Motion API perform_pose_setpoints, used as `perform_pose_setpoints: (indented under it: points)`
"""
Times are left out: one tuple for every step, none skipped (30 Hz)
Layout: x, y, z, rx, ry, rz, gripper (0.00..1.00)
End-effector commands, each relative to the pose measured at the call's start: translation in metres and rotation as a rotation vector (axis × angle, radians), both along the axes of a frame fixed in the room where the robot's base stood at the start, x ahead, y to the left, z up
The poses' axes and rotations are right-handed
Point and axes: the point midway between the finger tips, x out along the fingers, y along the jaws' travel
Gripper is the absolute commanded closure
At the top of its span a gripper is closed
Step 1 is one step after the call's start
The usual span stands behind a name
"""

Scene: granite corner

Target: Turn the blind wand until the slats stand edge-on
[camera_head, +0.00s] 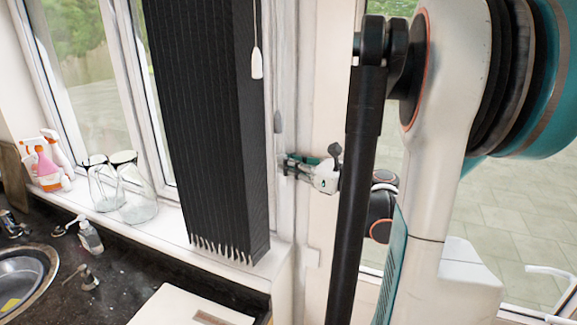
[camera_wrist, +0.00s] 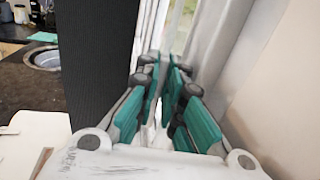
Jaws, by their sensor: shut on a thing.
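The blind (camera_head: 205,120) is a tall black block of vertical slats in front of the window; its dark side also fills part of the wrist view (camera_wrist: 100,55). Its slats hang close together, with pale tips along the bottom. I cannot tell their exact angle. My gripper (camera_head: 284,164) is just right of the blind's lower half, beside the pale window frame. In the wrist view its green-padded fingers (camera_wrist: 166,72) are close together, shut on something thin. This fits the blind wand, mostly hidden between the fingers. A white cord pull (camera_head: 257,63) hangs higher up.
Two glass jars (camera_head: 137,205) and spray bottles (camera_head: 50,162) stand on the sill at left. A sink (camera_head: 25,270) and soap bottle (camera_head: 90,237) are on the dark counter. A pale board (camera_head: 175,305) lies below the blind. The wall is close right of my gripper.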

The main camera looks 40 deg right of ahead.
Motion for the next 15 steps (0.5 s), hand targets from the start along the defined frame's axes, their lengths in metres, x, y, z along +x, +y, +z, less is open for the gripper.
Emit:
perform_pose_setpoints:
  points:
    - [0.0003, -0.0018, -0.001, 0.0, -0.001, 0.019, 1.0]
    - [0.0003, -0.0019, -0.0008, 0.0, -0.001, 0.028, 1.0]
    - [0.0001, -0.0015, -0.0005, 0.0, -0.001, 0.039, 1.0]
    - [0.0, -0.0016, -0.0003, 0.0, -0.001, 0.043, 1.0]
    - [-0.0001, -0.0015, -0.0001, 0.0, -0.001, 0.045, 1.0]
    - [-0.0001, -0.0013, 0.0001, 0.0, -0.001, 0.046, 1.0]
    - [-0.0001, -0.0012, 0.0002, 0.0, -0.001, 0.046, 1.0]
    - [-0.0002, -0.0011, 0.0002, 0.0, -0.001, 0.046, 1.0]
    - [-0.0002, -0.0011, 0.0002, 0.0, -0.001, 0.045, 1.0]
    - [-0.0002, -0.0011, 0.0002, 0.0, -0.001, 0.045, 1.0]
    - [-0.0002, -0.0011, 0.0002, 0.0, -0.001, 0.045, 1.0]
    - [-0.0002, -0.0011, 0.0002, 0.0, -0.001, 0.045, 1.0]
    - [-0.0002, -0.0011, 0.0002, 0.0, -0.001, 0.045, 0.85]
    - [-0.0002, -0.0011, 0.0002, 0.0, -0.001, 0.045, 0.78]
    - [-0.0002, -0.0011, 0.0002, 0.0, -0.001, 0.045, 0.72]
